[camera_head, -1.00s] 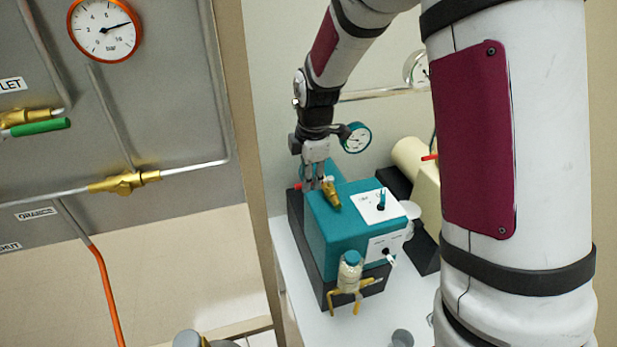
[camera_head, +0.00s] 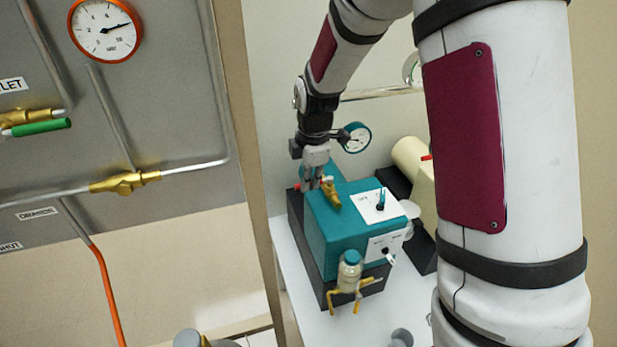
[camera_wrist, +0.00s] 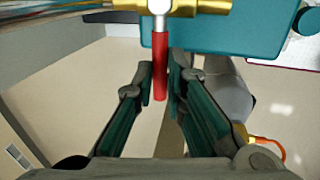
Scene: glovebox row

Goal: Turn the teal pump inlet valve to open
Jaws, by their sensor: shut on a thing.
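The teal pump (camera_head: 330,240) stands on a dark base on the white bench, and its top edge shows in the wrist view (camera_wrist: 225,30). The brass inlet valve (camera_head: 331,194) is on its far left side. The brass body also fills the top of the wrist view (camera_wrist: 195,7), with a white stem and a red lever handle (camera_wrist: 160,75) pointing down the picture. My gripper (camera_wrist: 155,86) is shut on the red handle, which lies between its fingers, close beside the right one. In the head view my gripper (camera_head: 312,184) hides most of the handle.
A teal-rimmed gauge (camera_head: 356,138) stands just behind my wrist. A capped bottle (camera_head: 349,272) is on the pump's front. A cream machine (camera_head: 425,180) is to the right. A grey panel with a gauge (camera_head: 105,29) and a green-handled valve (camera_head: 42,127) is at left.

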